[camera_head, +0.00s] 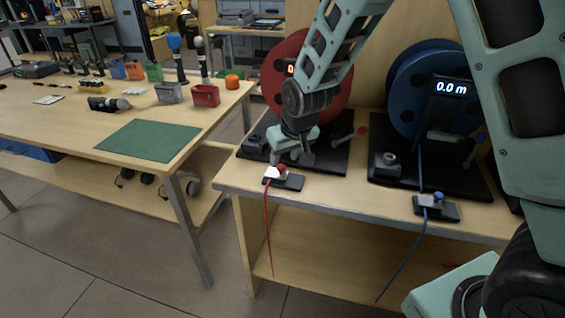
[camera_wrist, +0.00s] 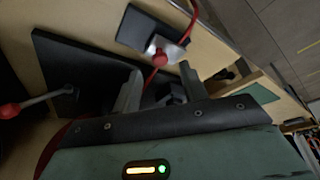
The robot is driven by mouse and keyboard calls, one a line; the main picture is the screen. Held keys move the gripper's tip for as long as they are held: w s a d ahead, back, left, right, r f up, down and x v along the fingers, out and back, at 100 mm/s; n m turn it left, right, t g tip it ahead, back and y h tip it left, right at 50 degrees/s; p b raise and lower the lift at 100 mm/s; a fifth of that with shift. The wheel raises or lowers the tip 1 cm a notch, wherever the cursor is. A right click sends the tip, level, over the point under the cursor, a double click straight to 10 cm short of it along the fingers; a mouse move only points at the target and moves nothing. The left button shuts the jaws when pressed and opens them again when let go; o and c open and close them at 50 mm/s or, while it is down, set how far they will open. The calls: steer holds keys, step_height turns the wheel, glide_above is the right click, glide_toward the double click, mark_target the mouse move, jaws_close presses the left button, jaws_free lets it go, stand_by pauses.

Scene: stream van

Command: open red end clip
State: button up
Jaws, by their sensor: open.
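The red end clip (camera_head: 283,178) sits at the front edge of the right bench, a dark base with a pale metal plate and a red knob. Red cable runs from it and hangs over the edge. In the wrist view the clip's red knob (camera_wrist: 160,57) shows just beyond the fingertips. My gripper (camera_head: 291,157) is over the bench, just behind and above the clip, pointing down. In the wrist view its fingers (camera_wrist: 160,88) are apart with nothing gripped; the red cable passes between them. Whether a finger touches the clip I cannot tell.
The red reel (camera_head: 335,95) stands behind my gripper, with a red-knobbed crank (camera_head: 362,130) at its right. To the right are a blue reel (camera_head: 408,95), its display reading 0.0 m, and a blue clip (camera_head: 437,208). A left table holds a green mat (camera_head: 150,140) and tools.

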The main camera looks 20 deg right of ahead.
mark_target(281, 166)
steer(key=shift+x, duration=1.7)
